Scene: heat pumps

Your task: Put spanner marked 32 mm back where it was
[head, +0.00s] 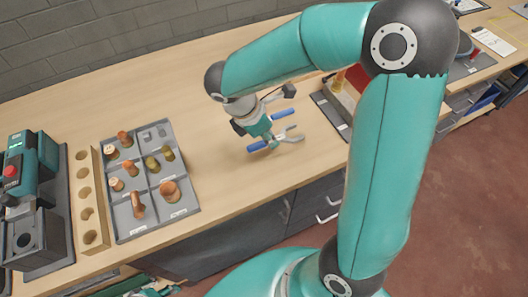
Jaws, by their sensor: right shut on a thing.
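My right gripper (268,132) is over the wooden bench, to the right of the grey compartment tray, pointing down toward the bench top. It is shut on a grey metal tool (291,138) that looks like a spanner; its curved grey end sticks out to the right. Blue parts show on both sides of the gripper, and I cannot tell whether they belong to the tool. No 32 mm marking can be read at this size. The gripper hides part of the tool. I cannot tell whether it touches the bench. My left gripper is not in view.
The grey tray (188,207) holds several copper and brass fittings. A wooden block with holes (74,185) and a teal machine (30,165) stand left of it. A dark tray (323,106) lies right of the gripper, partly behind my arm. The bench behind the fittings tray is clear.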

